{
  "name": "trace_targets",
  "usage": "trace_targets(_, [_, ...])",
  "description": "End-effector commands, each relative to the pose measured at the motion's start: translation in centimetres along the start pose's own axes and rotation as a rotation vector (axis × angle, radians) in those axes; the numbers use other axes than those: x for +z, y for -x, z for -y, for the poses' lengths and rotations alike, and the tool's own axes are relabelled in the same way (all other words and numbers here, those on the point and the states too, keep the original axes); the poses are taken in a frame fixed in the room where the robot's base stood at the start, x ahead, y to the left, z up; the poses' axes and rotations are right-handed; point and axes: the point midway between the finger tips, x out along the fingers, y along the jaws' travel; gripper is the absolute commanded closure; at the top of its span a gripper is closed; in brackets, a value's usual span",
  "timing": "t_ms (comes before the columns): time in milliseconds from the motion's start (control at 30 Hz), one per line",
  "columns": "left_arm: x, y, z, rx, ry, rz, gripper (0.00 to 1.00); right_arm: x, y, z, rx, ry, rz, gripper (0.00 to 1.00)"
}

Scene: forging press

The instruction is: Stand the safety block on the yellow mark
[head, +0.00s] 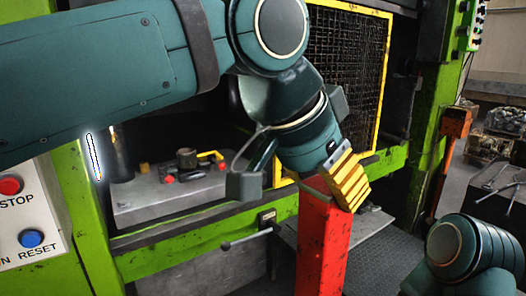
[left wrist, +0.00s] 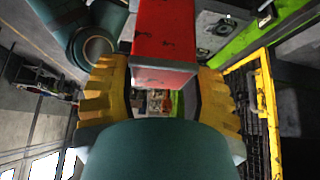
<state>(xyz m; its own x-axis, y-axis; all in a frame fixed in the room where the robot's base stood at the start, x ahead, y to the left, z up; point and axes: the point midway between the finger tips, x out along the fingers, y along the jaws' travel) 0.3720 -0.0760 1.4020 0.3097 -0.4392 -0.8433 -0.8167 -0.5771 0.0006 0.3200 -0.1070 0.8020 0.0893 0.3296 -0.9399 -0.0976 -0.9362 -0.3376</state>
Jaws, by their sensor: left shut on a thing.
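The safety block is a long red bar (head: 322,245). It hangs close to upright below my left gripper (head: 338,182), in front of the press. My left gripper is shut on the upper end of the block; one ridged yellow finger shows in the head view. In the left wrist view the red block (left wrist: 165,45) sits between both yellow fingers. The lower end of the block runs out of the head view, so I cannot tell what it is above or touching. I cannot make out the yellow mark for certain. My right gripper is not in view.
The green press frame (head: 205,238) crosses behind the block. The grey press bed (head: 150,208) carries a dark round part and a yellow-handled item (head: 210,155). A yellow-edged mesh guard (head: 384,85) stands behind my left gripper. A STOP/RESET panel (head: 38,215) is at left.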

Motion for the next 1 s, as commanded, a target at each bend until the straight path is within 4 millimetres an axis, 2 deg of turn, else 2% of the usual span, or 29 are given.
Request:
trace_targets(267, [0.3, -4.5, 2.5, -0.029, 0.043, -0.003, 0.89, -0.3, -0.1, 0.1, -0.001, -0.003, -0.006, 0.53])
trace_targets(467, [1.6, -9.4, 5.2, -0.065, 0.098, 0.0, 0.89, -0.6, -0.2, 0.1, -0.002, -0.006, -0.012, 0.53])
trace_targets(700, [4.8, -16.6, 9.4, -0.13, 0.199, 0.0, 0.89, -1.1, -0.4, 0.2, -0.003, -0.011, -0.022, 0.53])
trace_targets(1000, [9.9, -22.9, 13.5, -0.208, 0.32, -0.002, 0.89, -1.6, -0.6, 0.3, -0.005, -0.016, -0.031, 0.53])
